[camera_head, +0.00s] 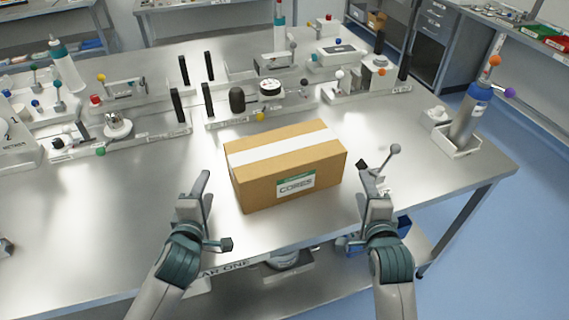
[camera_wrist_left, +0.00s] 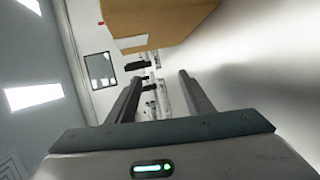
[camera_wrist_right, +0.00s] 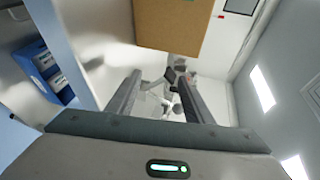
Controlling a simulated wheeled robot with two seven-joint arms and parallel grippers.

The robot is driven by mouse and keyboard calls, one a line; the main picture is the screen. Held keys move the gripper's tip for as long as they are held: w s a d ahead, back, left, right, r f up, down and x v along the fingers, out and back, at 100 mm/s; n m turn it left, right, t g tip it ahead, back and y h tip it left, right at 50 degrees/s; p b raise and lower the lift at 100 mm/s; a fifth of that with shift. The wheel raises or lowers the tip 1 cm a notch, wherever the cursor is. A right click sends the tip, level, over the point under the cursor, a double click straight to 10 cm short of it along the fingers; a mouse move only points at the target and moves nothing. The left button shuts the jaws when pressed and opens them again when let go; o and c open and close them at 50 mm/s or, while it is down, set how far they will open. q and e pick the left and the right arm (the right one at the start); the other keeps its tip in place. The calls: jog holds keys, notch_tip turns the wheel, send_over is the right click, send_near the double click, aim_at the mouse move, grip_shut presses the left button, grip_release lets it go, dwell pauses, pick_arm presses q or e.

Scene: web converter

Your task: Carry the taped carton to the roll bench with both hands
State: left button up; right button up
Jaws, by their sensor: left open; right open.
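The taped carton (camera_head: 285,165) is a brown box with a white tape strip along its top and a "CORES" label on its front. It sits on the steel bench (camera_head: 140,225) near the front edge. My left gripper (camera_head: 203,185) is open and empty, just left of the carton and apart from it. My right gripper (camera_head: 370,175) is open and empty, just right of the carton and apart from it. The carton also shows at the top of the left wrist view (camera_wrist_left: 155,20) and of the right wrist view (camera_wrist_right: 172,22). I cannot tell which bench is the roll bench.
Fixtures with knobs and black posts (camera_head: 270,100) stand behind the carton. A small ball-topped lever (camera_head: 394,150) is close behind my right gripper. Other benches (camera_head: 210,8) stand farther back. Blue floor is open at the right.

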pick_arm(q)
jog(key=x, duration=1.2)
pick_arm(e)
jog(key=x, duration=1.2)
pick_arm(q)
jog(key=shift+d+f, duration=0.1)
jog(key=shift+d, duration=0.25)
pick_arm(e)
jog(key=shift+a+f, duration=0.1)
jog(key=shift+a, duration=0.25)
pick_arm(q)
jog(key=shift+s+d, duration=0.2)
jog(key=shift+d, duration=0.15)
pick_arm(e)
jog(key=shift+s+a, duration=0.2)
jog(key=shift+a, duration=0.2)
pick_arm(q)
jog(key=shift+w, duration=0.1)
pick_arm(e)
jog(key=shift+w, duration=0.1)
pick_arm(q)
jog(key=shift+d, duration=0.65)
pick_arm(e)
jog(key=shift+a, duration=0.55)
